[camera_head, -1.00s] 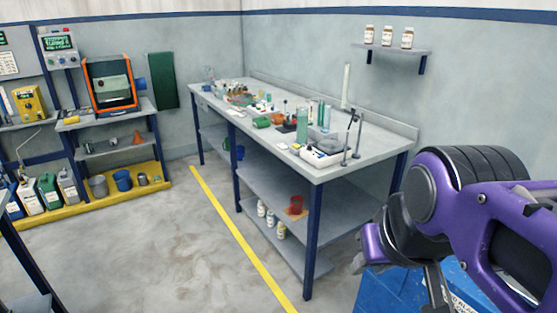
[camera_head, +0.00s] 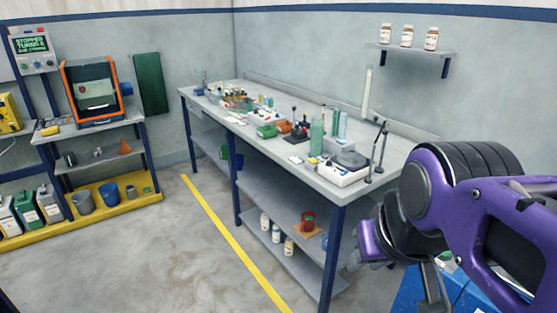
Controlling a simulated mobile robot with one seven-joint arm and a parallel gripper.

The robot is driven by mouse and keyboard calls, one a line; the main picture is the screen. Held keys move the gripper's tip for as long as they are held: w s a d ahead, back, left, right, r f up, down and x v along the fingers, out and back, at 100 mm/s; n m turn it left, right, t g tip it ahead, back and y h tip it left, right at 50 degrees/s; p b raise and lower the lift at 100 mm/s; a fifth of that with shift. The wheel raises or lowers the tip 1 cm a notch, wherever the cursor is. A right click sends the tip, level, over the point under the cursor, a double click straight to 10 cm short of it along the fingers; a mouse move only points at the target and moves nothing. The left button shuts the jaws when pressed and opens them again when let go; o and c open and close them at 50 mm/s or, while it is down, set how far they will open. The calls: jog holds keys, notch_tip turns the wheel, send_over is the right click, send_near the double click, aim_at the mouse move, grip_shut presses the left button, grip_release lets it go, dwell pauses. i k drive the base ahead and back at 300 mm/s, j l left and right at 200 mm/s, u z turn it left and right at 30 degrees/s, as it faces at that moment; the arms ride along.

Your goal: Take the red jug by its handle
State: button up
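My purple arm fills the right side of the view, bent downward. My gripper (camera_head: 431,284) is at its lower end, partly hidden and cut by the picture's bottom edge. It is well to the right of the jug and apart from it. I cannot tell how its fingers stand.
The bench top (camera_head: 330,187) above the jug carries bottles, a scale and stands. White bottles (camera_head: 276,233) stand on the lower shelf. A bench leg (camera_head: 331,255) rises right of the jug. A blue box (camera_head: 408,290) lies under my arm. The floor (camera_head: 150,255) left of the bench is clear.

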aim_at(308, 218)
jog(key=i+j+z, duration=0.1)
jog(key=i+j, duration=0.5)
jog(key=j, duration=0.15)
jog(key=i+j+z, duration=0.2)
jog(key=i+j, duration=0.1)
jog(key=i, duration=0.05)
